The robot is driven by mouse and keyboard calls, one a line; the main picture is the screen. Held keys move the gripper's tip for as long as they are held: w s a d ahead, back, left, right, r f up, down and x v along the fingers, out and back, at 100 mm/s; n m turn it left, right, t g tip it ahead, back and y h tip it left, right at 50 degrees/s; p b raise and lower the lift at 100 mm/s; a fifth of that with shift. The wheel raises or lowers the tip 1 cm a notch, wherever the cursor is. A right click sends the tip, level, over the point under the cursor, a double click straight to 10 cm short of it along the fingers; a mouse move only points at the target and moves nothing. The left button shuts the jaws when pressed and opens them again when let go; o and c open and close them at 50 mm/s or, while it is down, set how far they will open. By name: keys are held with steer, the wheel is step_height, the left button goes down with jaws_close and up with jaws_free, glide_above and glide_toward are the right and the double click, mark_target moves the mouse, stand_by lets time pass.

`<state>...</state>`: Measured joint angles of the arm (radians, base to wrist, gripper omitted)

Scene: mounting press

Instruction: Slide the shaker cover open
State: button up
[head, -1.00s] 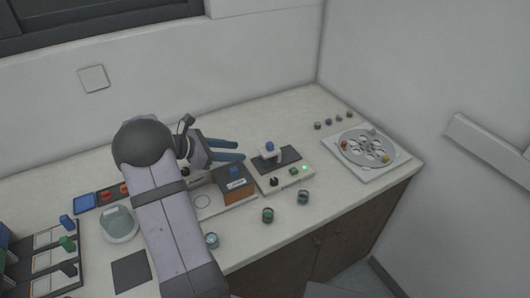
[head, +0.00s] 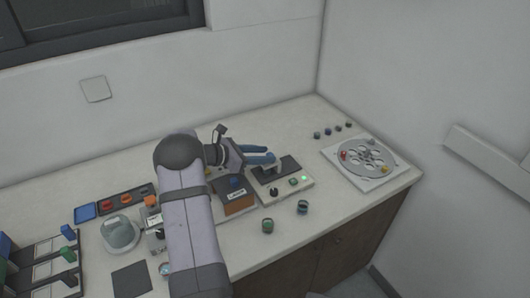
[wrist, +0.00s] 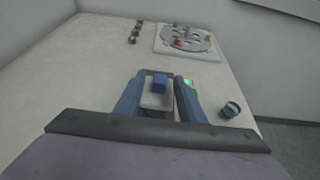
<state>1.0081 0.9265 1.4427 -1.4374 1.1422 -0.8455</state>
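In the wrist view the fingers of my gripper (wrist: 159,78) lie on either side of the block and knob. I cannot tell whether either finger touches the block.
Two small round pieces (head: 267,226) (head: 303,207) lie in front of the device. A white unit with a round holed disc (head: 366,158) stands at right, several small pieces (head: 328,131) behind it. A grey-white bowl-like item (head: 119,235) and trays are at left.

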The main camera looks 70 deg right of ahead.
steer(key=shift+s+d+f, duration=0.2)
steer(key=shift+s+d, duration=0.1)
